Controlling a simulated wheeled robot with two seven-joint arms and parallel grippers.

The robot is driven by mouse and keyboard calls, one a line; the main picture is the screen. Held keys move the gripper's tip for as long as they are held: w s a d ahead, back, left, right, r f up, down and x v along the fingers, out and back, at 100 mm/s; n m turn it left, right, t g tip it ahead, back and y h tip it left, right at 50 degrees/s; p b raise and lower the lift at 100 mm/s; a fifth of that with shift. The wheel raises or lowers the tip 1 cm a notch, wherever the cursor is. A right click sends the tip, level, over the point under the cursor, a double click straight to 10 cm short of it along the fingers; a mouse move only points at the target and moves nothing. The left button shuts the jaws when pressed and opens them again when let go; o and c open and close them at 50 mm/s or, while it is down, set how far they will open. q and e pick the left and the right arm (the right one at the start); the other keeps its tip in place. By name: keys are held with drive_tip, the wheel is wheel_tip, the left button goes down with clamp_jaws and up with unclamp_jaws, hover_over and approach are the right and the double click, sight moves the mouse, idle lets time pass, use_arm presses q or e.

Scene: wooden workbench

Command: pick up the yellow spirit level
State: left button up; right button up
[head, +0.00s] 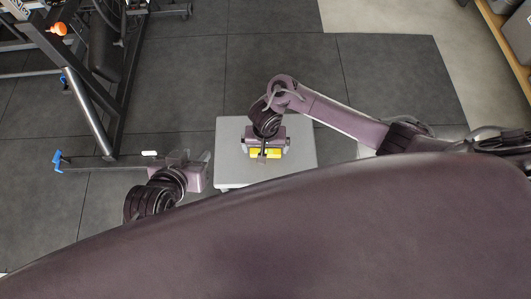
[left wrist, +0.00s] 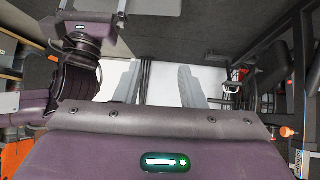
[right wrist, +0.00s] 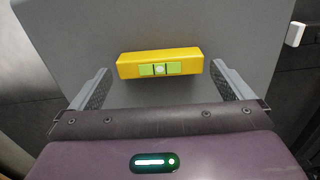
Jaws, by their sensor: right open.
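The yellow spirit level (right wrist: 160,63) has a green vial window at its middle and lies on a grey flat-topped stand (right wrist: 230,30). In the head view the level (head: 274,154) is partly covered by my right gripper (head: 265,148), which is above it. In the right wrist view my right gripper (right wrist: 161,86) is open, with a finger towards each end of the level; it does not grip it. My left gripper (head: 195,162) is at the left edge of the stand, away from the level; the left wrist view shows its fingers (left wrist: 157,88) apart with nothing held.
A dark metal frame (head: 97,120) with blue and orange knobs stands at the left. A wooden shelf (head: 505,45) is at the upper right. The stand's top around the level looks bare. The dark tiled floor (head: 190,80) beyond it is open.

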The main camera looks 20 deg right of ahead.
wheel_tip(320, 180, down, 2)
drive_tip(key=shift+f+b, duration=0.15)
drive_tip(key=shift+b, duration=0.6)
use_arm(q)
drive_tip(key=w+r+t+h, duration=0.1)
drive_tip(key=w+r+t, duration=0.2)
drive_tip(key=r, duration=0.3)
drive_tip(key=w+d+r+t+h, duration=0.1)
drive_tip(key=w+r+t, duration=0.2)
drive_tip(key=r, duration=0.3)
drive_tip(key=shift+w+d+t, duration=0.15)
drive_tip(key=shift+w+t, duration=0.15)
drive_tip(key=shift+w, duration=0.05)
use_arm(e)
drive_tip(key=c, duration=0.7)
